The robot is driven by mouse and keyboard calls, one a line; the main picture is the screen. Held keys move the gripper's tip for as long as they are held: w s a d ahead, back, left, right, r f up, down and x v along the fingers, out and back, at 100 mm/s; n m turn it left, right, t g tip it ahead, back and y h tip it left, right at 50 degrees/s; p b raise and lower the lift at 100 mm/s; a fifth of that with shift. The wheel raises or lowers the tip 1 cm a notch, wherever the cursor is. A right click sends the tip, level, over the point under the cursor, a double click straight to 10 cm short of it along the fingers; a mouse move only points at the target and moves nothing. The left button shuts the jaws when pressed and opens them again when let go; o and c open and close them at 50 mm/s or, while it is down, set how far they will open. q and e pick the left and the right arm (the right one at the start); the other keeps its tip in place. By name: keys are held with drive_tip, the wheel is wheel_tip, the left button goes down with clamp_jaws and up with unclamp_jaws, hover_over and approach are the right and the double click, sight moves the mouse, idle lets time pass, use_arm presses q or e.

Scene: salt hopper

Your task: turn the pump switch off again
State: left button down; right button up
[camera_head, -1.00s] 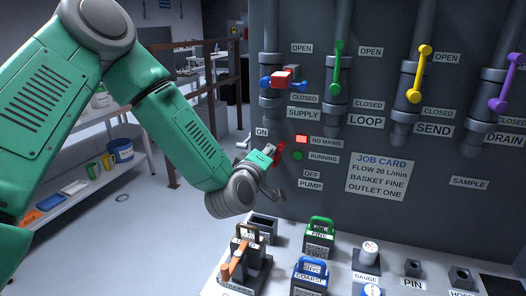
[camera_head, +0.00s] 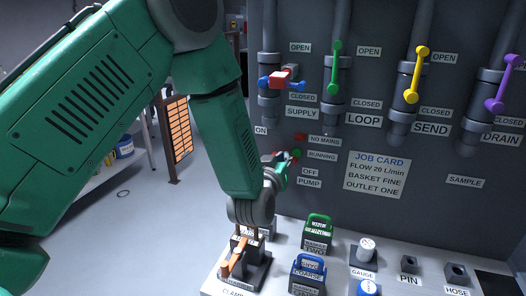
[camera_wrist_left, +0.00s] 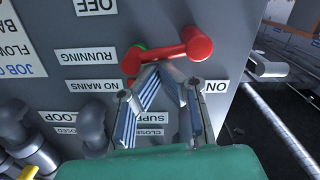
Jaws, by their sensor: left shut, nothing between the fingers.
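The pump switch is a red lever with rounded ends (camera_wrist_left: 168,52), seen close in the left wrist view, between the ON label (camera_wrist_left: 215,87) and the RUNNING label (camera_wrist_left: 88,56). My left gripper (camera_wrist_left: 163,68) is shut and empty, its fingertips right at the lever's underside in that view. I cannot tell whether they touch it. In the head view my left gripper (camera_head: 283,168) is at the panel beside the PUMP and OFF labels (camera_head: 310,178), and it and the arm hide most of the switch. My right gripper is out of view.
The red-and-blue supply valve handle (camera_head: 283,78) juts out above the gripper. The green valve handle (camera_head: 336,68) is to its right. Below are the orange-handled clamp (camera_head: 238,258), the green basket (camera_head: 317,232) and the blue basket (camera_head: 308,272) on a bench.

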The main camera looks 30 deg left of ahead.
use_arm(q)
drive_tip(key=shift+d+f+m, duration=0.2)
drive_tip(key=shift+f+m, duration=0.05)
drive_tip(key=shift+m, duration=0.35)
drive_tip(key=shift+f, duration=0.15)
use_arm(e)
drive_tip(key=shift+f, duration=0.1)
use_arm(q)
drive_tip(key=shift+d+f, duration=0.1)
drive_tip(key=shift+f, duration=0.05)
